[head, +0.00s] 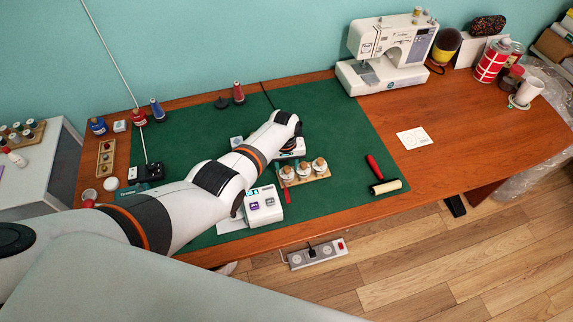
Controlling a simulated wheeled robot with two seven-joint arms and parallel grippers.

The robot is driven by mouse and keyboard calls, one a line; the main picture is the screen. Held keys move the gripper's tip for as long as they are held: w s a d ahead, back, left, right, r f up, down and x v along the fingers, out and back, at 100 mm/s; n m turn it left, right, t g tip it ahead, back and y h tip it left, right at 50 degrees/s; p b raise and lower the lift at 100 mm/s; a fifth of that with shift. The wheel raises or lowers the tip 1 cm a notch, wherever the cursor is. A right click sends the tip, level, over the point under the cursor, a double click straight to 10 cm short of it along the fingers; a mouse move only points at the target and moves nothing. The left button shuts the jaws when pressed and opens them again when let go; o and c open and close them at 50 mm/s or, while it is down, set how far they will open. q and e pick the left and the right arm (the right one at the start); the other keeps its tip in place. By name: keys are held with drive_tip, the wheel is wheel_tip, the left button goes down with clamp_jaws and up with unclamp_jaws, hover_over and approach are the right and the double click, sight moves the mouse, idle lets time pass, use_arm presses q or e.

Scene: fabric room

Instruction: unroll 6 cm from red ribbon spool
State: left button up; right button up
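My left arm reaches in from the left across the green mat (340,130). Its wrist end, with the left gripper (297,136), is over the middle of the mat, behind the wooden rack of small jars. The arm and wrist hide the fingers, so I cannot tell whether they are open or shut or hold anything. I cannot clearly make out a red ribbon spool; the arm covers part of the mat. Red cone-shaped spools stand at the back (238,93) and at the back left (138,117). My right gripper is not in view.
The jar rack (305,179) and a white button box (263,206) stand close to my arm. A red-handled roller (385,187) lies at the mat's front right. A sewing machine (390,50) stands at the back. The mat's right part is mostly clear.

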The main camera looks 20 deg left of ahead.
sight(286, 168)
use_arm(q)
drive_tip(key=shift+r, duration=0.15)
wheel_tip(286, 168, up, 5)
drive_tip(key=shift+s+a+r+p, duration=0.1)
drive_tip(key=shift+a+r+p, duration=0.05)
drive_tip(key=shift+p, duration=0.9)
wheel_tip(286, 168, up, 6)
drive_tip(key=shift+r, duration=0.15)
drive_tip(key=shift+s+a, duration=0.1)
